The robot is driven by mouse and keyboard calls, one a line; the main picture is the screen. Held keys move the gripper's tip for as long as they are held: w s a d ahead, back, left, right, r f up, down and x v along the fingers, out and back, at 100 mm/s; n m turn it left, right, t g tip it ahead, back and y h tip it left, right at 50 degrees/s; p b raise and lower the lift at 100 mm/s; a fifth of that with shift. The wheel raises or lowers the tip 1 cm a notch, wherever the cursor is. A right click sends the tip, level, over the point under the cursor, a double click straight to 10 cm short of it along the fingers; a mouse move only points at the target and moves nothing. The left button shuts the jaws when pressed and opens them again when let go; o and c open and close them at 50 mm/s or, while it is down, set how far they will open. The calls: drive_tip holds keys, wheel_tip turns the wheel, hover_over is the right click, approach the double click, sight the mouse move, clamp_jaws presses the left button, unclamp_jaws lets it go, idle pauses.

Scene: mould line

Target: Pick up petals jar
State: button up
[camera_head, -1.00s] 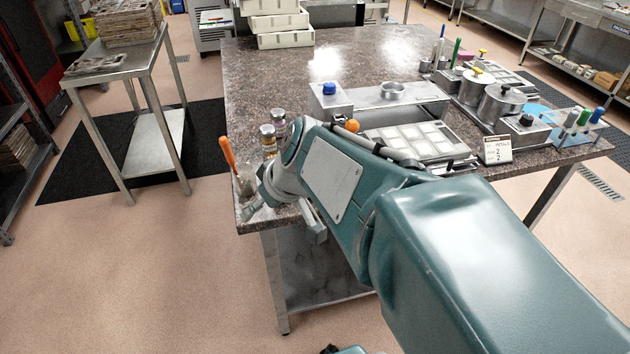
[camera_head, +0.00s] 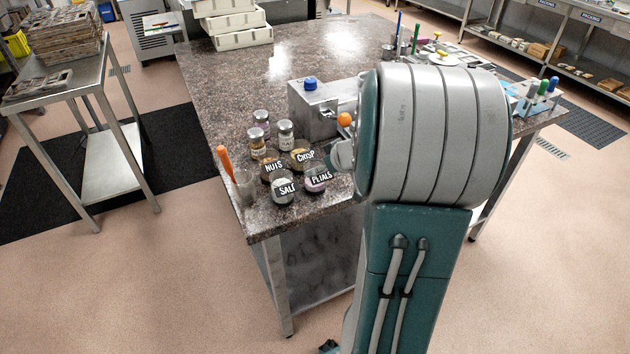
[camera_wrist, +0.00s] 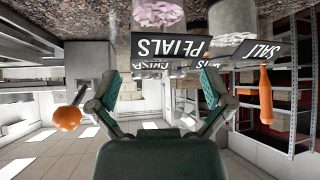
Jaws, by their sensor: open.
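The petals jar (camera_head: 319,180) is a small glass jar with a dark "PETALS" label and pale purple contents, standing near the table's front-left corner. In the upside-down wrist view, the petals jar (camera_wrist: 158,14) and its label are at the top, just past the fingertips. My gripper (camera_wrist: 158,84) is open, one finger on each side, with nothing held between them. The jar lies ahead of the gap, apart from the fingers as far as I can tell. In the head view my arm hides most of the gripper.
The salt jar (camera_head: 285,188) stands close beside the petals jar. The nuts jar (camera_head: 272,167) and crisp jar (camera_head: 302,156) are just behind. An orange-handled tool (camera_head: 226,162) leans in a cup at the corner. A steel box with an orange knob (camera_head: 345,119) stands nearby.

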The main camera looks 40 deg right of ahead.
drive_tip(key=shift+w+a+f, duration=0.2)
drive_tip(key=shift+w+f, duration=0.1)
drive_tip(key=x, duration=0.3)
drive_tip(key=shift+w+f, duration=0.2)
drive_tip(key=shift+w, duration=0.1)
drive_tip(key=shift+w+d+f, duration=0.25)
drive_tip(key=shift+w+f, duration=0.05)
drive_tip(key=shift+a, duration=0.2)
drive_tip(key=c, duration=1.1)
